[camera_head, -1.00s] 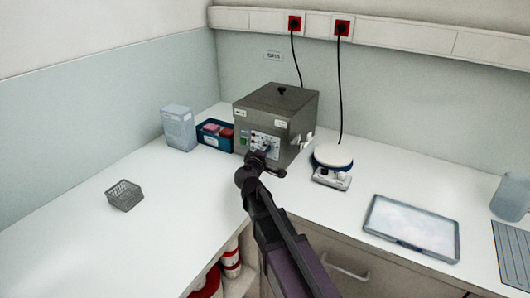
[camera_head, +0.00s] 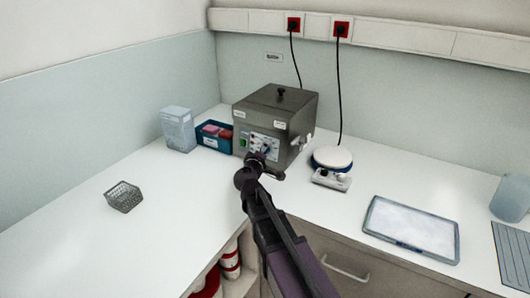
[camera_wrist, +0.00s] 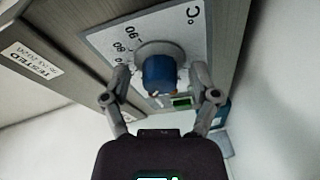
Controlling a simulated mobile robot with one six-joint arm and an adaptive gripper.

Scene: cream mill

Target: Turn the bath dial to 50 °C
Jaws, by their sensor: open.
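The bath (camera_head: 276,111) is a grey metal box with a lid at the back corner of the bench. Its front panel (camera_head: 262,146) carries the controls. In the wrist view the bath dial (camera_wrist: 160,76) is a blue knob on a pale collar, on a white scale plate (camera_wrist: 108,43) marked °C, with 80 and 90 legible. My gripper (camera_wrist: 162,82) is open, with one finger on each side of the dial and visible gaps to it. The dial's pointer and its setting are not readable. In the head view my gripper (camera_head: 260,158) partly covers the panel.
A blue box with coloured packs (camera_head: 214,136) and a clear container (camera_head: 178,129) stand left of the bath. A round-topped white device (camera_head: 332,160) stands to its right. A grey basket (camera_head: 123,197) and a tray (camera_head: 411,228) sit further out. The left bench is mostly clear.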

